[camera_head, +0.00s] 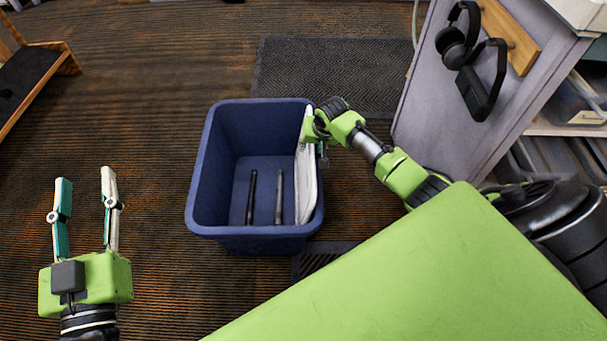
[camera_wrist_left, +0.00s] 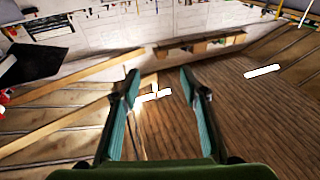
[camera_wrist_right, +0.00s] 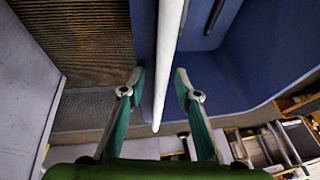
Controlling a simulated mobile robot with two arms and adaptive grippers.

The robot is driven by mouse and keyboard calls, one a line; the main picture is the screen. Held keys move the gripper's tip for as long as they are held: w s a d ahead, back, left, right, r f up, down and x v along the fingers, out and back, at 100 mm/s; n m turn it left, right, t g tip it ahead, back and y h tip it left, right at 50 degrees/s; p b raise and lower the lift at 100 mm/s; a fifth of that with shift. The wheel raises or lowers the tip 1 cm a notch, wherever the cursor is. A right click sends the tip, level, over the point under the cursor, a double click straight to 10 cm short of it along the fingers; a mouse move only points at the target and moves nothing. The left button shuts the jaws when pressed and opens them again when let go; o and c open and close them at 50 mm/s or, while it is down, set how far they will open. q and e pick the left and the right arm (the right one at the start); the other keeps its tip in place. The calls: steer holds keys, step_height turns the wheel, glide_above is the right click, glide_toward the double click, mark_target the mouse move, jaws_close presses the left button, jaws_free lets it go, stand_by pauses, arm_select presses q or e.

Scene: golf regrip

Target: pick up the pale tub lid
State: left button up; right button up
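The pale tub lid (camera_head: 306,185) stands on edge inside the blue tub (camera_head: 203,178), along its right wall. My right gripper (camera_head: 312,125) is at the lid's far end, over the tub's right rim. In the right wrist view the lid (camera_wrist_right: 168,50) shows as a thin white edge between the two fingers of my right gripper (camera_wrist_right: 159,82). The fingers are open, with a visible gap on each side of the lid. My left gripper (camera_head: 84,190) is open and empty, left of the tub; it also shows open in the left wrist view (camera_wrist_left: 159,80).
Two dark rods (camera_head: 251,195) (camera_head: 279,195) lie in the tub, left of the lid. A dark mat (camera_head: 335,75) lies behind the tub. A grey cabinet (camera_head: 430,110) with hanging headphones (camera_head: 455,45) stands at right. Brown floor between my left gripper and the tub is clear.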

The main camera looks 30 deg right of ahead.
jaws_close()
